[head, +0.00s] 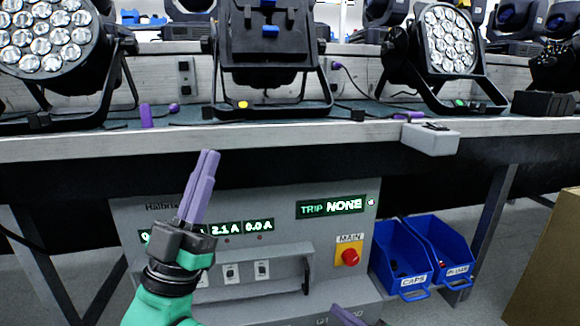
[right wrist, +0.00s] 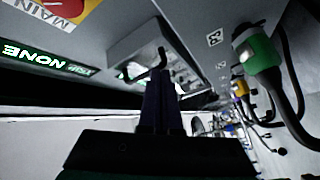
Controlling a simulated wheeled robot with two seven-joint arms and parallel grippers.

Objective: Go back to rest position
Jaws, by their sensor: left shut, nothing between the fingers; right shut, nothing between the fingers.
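My left gripper (head: 209,157) points upward in front of the grey power unit (head: 330,275) under the bench. Its purple fingers are shut together with nothing between them. Only the purple tip of my right gripper (head: 345,316) shows at the bottom edge of the head view. In the right wrist view its dark fingers (right wrist: 160,92) lie side by side, shut and empty. That view shows the power unit's front upside down, with the TRIP NONE display (right wrist: 40,58) and the yellow MAIN plate (right wrist: 72,12) at top left.
Par cans stand on the bench (head: 300,131): left (head: 48,38), middle with its back turned (head: 268,50), right (head: 447,40). Blue bins (head: 400,262) (head: 440,245) stand right of the unit. A brown box (head: 555,265) is far right. A green-banded plug (right wrist: 262,55) and cables show in the wrist view.

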